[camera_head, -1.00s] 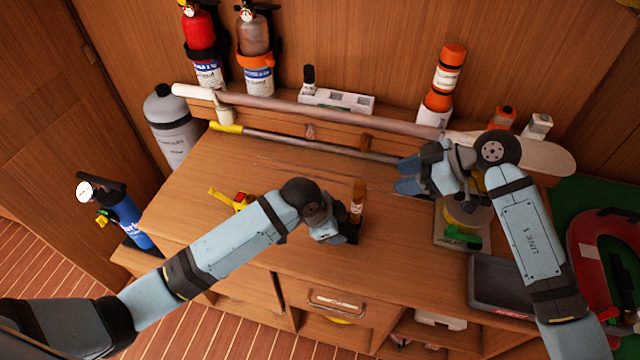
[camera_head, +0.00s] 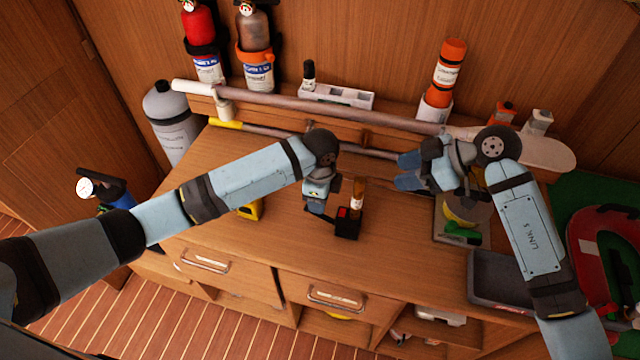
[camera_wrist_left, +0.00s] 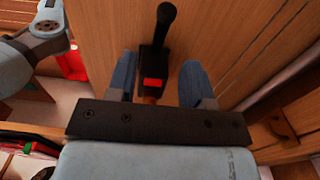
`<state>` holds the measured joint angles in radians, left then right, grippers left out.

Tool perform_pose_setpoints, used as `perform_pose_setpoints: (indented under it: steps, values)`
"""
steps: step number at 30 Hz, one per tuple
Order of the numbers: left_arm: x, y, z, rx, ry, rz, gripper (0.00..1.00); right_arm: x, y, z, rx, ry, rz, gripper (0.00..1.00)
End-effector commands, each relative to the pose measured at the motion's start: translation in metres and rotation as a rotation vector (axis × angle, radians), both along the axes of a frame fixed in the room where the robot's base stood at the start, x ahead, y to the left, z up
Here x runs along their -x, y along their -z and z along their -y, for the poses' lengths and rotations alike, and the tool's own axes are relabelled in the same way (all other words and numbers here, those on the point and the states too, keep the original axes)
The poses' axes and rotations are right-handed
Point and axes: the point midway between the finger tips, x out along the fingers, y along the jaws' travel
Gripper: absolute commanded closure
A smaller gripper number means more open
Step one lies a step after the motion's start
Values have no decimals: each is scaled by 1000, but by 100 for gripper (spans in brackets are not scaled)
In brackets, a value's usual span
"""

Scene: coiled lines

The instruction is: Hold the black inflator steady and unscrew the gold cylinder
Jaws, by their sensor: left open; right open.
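The black inflator (camera_head: 347,229) stands on the wooden worktop near its front, with a red patch on top. The gold cylinder (camera_head: 358,195) rises upright from it, with a pale label band. My left gripper (camera_head: 317,207) is open and just left of the inflator. In the left wrist view, the black inflator (camera_wrist_left: 155,62) with its red patch shows between the two spread blue fingers (camera_wrist_left: 157,80), with no grip visible. The gold cylinder is mostly hidden there. My right gripper (camera_head: 408,172) is open and empty, farther back and to the right of the inflator.
A long grey pole (camera_head: 330,113) runs along the back. A grey tray (camera_head: 500,287) lies at the front right, and a yellow and green item (camera_head: 462,228) sits below my right gripper. A yellow tool (camera_head: 251,210) is partly behind my left arm. The worktop's left front is clear.

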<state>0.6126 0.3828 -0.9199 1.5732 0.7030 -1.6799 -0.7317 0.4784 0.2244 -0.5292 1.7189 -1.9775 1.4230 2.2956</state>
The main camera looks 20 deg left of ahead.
Motion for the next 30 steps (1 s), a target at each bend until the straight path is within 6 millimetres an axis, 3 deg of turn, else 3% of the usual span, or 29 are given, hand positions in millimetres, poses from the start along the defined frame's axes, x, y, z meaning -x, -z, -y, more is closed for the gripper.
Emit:
perform_pose_setpoints:
  steps: [6,12,25,26,30]
  values:
    - [1,43,1,0,-1,-2,53,0,0,0,0,0,0,57]
    - [0,69,1,0,-2,0,53,0,0,0,0,0,0,57]
    - [0,80,1,1,-1,1,53,0,0,0,0,0,0,57]
    - [0,80,1,1,-1,1,55,0,0,0,0,0,0,57]
    - [0,80,1,1,-1,1,88,0,0,0,0,0,0,57]
